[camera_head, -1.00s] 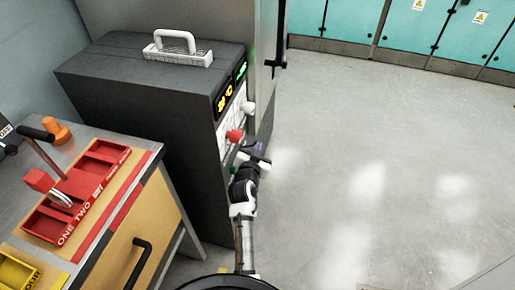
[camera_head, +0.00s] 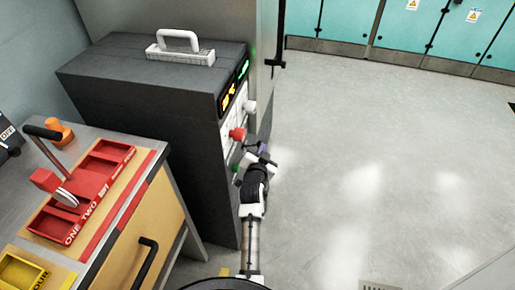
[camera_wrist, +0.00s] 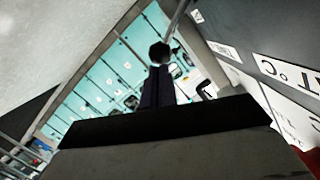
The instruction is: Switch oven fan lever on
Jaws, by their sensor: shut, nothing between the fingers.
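The oven (camera_head: 150,100) is a dark grey cabinet with a control panel on its right-hand face. The panel carries a white knob (camera_head: 250,107), a red knob (camera_head: 237,134) and a green knob (camera_head: 235,168). My gripper (camera_head: 263,148) is beside the panel, to the right of the red knob, with its fingers shut and empty. In the wrist view the dark fingers (camera_wrist: 155,88) point at a black ball (camera_wrist: 160,52) on a grey rod, which looks like a lever. I cannot tell whether they touch, nor which lever is the fan's.
A white handled part (camera_head: 180,52) lies on the oven top. A workbench (camera_head: 150,225) with red trays, a lever and a black drawer handle stands at the left. Teal cabinets (camera_head: 400,30) line the back. The floor (camera_head: 370,160) to the right is clear.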

